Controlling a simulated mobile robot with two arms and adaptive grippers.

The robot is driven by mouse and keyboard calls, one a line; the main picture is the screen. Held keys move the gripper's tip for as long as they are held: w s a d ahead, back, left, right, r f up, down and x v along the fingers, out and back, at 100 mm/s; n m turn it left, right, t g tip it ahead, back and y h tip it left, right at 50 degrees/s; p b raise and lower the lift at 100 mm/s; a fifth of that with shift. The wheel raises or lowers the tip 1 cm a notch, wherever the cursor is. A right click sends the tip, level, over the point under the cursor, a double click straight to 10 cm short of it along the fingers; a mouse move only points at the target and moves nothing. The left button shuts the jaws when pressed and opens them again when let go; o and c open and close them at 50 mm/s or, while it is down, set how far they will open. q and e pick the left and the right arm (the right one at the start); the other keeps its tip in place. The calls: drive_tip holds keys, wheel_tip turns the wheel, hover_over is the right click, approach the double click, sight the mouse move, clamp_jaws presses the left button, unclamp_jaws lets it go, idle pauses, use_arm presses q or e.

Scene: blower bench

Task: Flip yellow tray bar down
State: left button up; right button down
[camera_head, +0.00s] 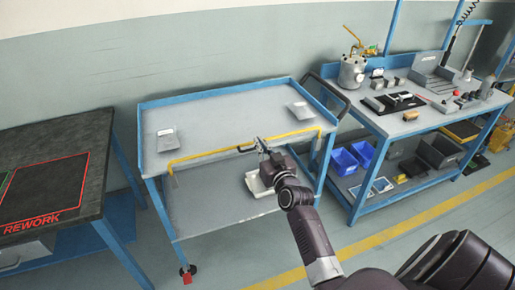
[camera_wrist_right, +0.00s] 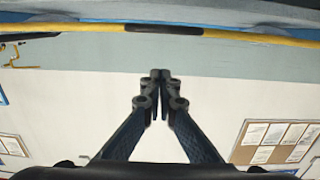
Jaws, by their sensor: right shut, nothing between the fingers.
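The yellow tray bar (camera_head: 205,154) runs along the front edge of the blue-framed cart's top tray, with bent ends and a black grip in its middle. In the wrist view the yellow bar (camera_wrist_right: 260,37) crosses the top of the picture, and its black grip (camera_wrist_right: 164,29) is near the centre. My right gripper (camera_head: 262,144) is at the cart's front edge, close to the grip and partly over the bar. In the wrist view the right gripper (camera_wrist_right: 160,74) has its fingertips together, empty, and apart from the bar in the picture. My left gripper is not in view.
The cart (camera_head: 215,92) holds two small grey items on its top tray and a white item (camera_head: 262,184) on its lower shelf. A dark rework table (camera_head: 90,130) stands at left. A workbench (camera_head: 400,128) with tools and blue bins stands at right.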

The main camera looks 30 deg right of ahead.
drive_tip(key=shift+w+d+f, duration=0.1)
drive_tip(key=shift+w+f, duration=0.2)
drive_tip(key=shift+f, duration=0.35)
drive_tip(key=shift+w+d+f, duration=0.1)
drive_tip(key=shift+w+f, duration=0.2)
drive_tip(key=shift+f, duration=0.4)
drive_tip(key=shift+w+f, duration=0.3)
drive_tip(key=shift+f, duration=0.35)
wheel_tip(320, 180, down, 6)
drive_tip(key=b, duration=0.4)
drive_tip(key=shift+r, duration=0.2)
